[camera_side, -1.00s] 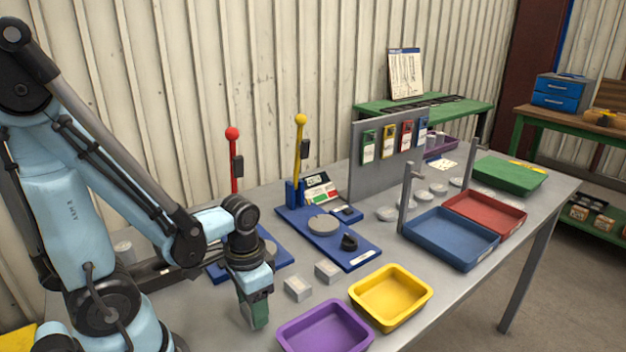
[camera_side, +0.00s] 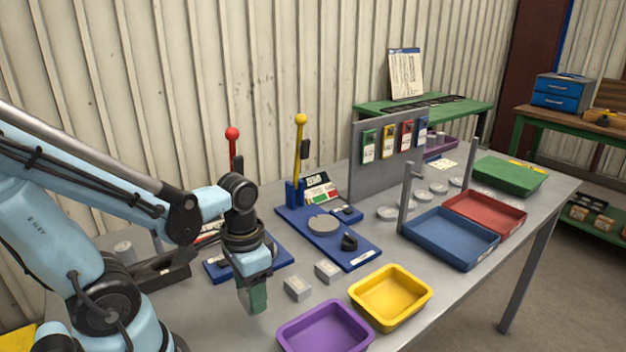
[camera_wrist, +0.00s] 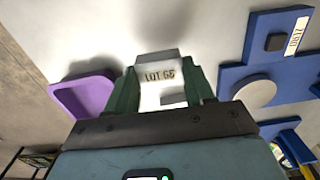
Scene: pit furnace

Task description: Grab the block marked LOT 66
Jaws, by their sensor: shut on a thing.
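My gripper (camera_side: 252,297) points down over the bench, left of two small grey blocks. In the wrist view its green fingers (camera_wrist: 160,92) are shut on a pale grey block (camera_wrist: 158,74). The block's face carries dark print that starts with LOT; the characters after it look like 66 but are blurred. In the side view the fingers hide this block. The other two blocks, the left one (camera_side: 297,289) and the right one (camera_side: 327,271), stand on the bench, apart from my gripper.
A purple tray (camera_side: 290,338) and a yellow tray (camera_side: 424,299) stand at the front edge. Blue lever stations (camera_side: 365,256) with red and yellow knobs stand behind. Blue (camera_side: 452,259) and red (camera_side: 512,225) trays and upright posts are to the right.

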